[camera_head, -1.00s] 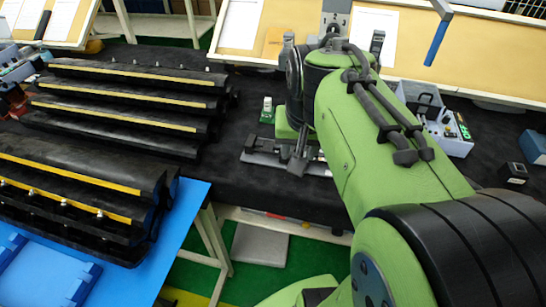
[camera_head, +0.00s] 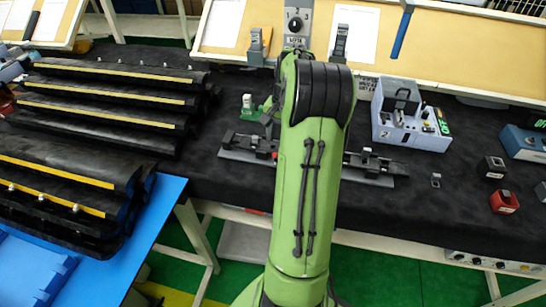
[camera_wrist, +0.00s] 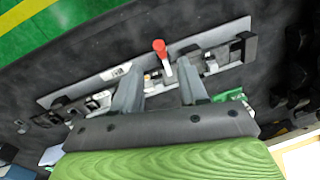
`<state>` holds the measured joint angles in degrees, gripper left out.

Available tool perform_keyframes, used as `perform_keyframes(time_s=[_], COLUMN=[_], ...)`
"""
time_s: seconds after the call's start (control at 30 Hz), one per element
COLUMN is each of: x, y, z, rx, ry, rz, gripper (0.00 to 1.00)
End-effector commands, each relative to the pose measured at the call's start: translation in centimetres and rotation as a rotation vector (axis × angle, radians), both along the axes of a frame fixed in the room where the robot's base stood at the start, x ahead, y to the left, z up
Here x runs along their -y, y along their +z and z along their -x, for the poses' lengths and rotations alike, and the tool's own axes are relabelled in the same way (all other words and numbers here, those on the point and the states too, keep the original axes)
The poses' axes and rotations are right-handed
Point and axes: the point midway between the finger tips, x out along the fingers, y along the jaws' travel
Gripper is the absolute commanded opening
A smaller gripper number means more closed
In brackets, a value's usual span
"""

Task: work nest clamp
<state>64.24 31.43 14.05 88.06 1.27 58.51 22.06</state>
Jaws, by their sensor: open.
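The work nest is a long grey plate (camera_head: 245,152) on the black bench top, carrying dark blocks and small fittings. My arm hides its middle in the head view. The clamp has a lever with a red tip (camera_head: 274,155), just left of my arm. In the wrist view the red tip (camera_wrist: 158,45) stands up from the plate (camera_wrist: 90,85), beyond and roughly between my fingertips. My gripper (camera_wrist: 158,83) is open, its two grey fingers apart with no visible hold on the lever. Whether a finger touches the fittings is unclear.
A small green block with a white top (camera_head: 248,107) stands behind the plate. A grey-blue control box (camera_head: 408,125) is at the right.

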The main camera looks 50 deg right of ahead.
Motion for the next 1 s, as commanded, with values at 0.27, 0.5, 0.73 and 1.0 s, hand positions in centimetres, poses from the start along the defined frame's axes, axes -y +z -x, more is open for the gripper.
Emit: perform_keyframes(time_s=[0.27, 0.5, 0.73, 1.0], x=[-0.3, -0.3, -0.3, -0.3], y=[-6.9, -9.1, -9.2, -9.1], z=[-0.8, -1.1, -1.1, -1.1], rx=[-0.002, 0.0, 0.001, 0.0], ry=[0.002, 0.002, 0.002, 0.002], rz=[-0.003, 0.001, 0.002, 0.001], gripper=[0.43, 0.43, 0.41, 0.0])
